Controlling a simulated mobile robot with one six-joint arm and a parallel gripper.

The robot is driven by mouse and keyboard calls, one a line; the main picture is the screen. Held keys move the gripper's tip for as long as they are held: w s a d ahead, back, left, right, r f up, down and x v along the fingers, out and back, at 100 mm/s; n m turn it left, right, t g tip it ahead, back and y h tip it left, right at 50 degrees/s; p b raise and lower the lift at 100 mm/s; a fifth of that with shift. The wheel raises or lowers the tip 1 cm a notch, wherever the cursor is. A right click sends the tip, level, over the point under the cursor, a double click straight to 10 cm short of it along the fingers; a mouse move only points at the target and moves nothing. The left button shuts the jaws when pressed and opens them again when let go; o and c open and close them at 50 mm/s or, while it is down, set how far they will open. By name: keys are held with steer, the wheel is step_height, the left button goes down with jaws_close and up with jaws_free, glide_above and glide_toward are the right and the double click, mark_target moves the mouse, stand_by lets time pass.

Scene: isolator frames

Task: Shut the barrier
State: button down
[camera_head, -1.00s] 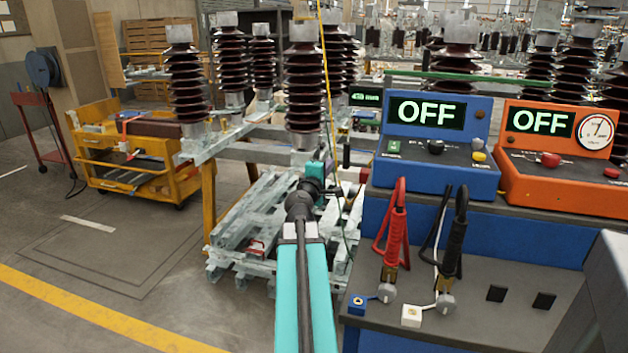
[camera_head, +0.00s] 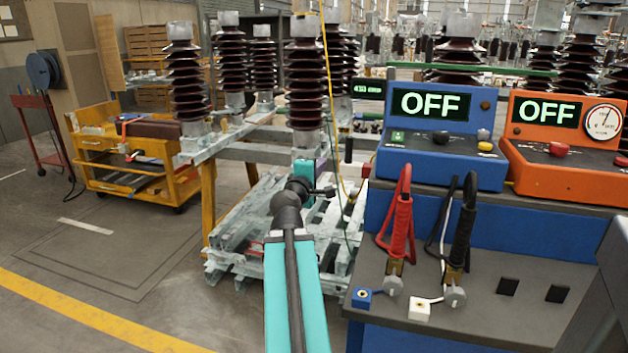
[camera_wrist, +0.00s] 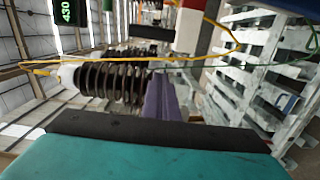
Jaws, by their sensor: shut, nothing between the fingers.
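No part in view is plainly the barrier. A green horizontal bar (camera_head: 470,69) runs behind the consoles, and a thin yellow line (camera_head: 328,85) hangs down in front of the insulators; I cannot tell whether either belongs to it. The yellow line also crosses the wrist view (camera_wrist: 215,23). My teal and black arm reaches forward from the bottom of the head view, left of the consoles. My gripper (camera_wrist: 162,97) shows as a narrow purple shape in the wrist view, shut and empty. It points toward a ribbed insulator (camera_wrist: 112,82); its distance is unclear.
A blue console (camera_head: 440,150) and an orange console (camera_head: 565,165), both reading OFF, stand on a bench at the right. Red and black clamps (camera_head: 398,228) stand on its front. Brown insulators (camera_head: 306,90) and pale pallets (camera_head: 240,235) lie ahead. A yellow cart (camera_head: 130,165) stands left; floor before it is clear.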

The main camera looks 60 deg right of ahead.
steer(key=shift+s+a+f+b, duration=0.15)
steer(key=shift+a+b, duration=0.9)
steer(key=shift+b, duration=2.2)
steer(key=shift+s+a+b, duration=0.15)
steer(key=shift+a+b, duration=0.6)
steer(key=shift+b, duration=0.35)
steer(key=shift+s+a+b, duration=0.15)
steer(key=shift+a+b, duration=0.55)
steer(key=shift+b, duration=0.35)
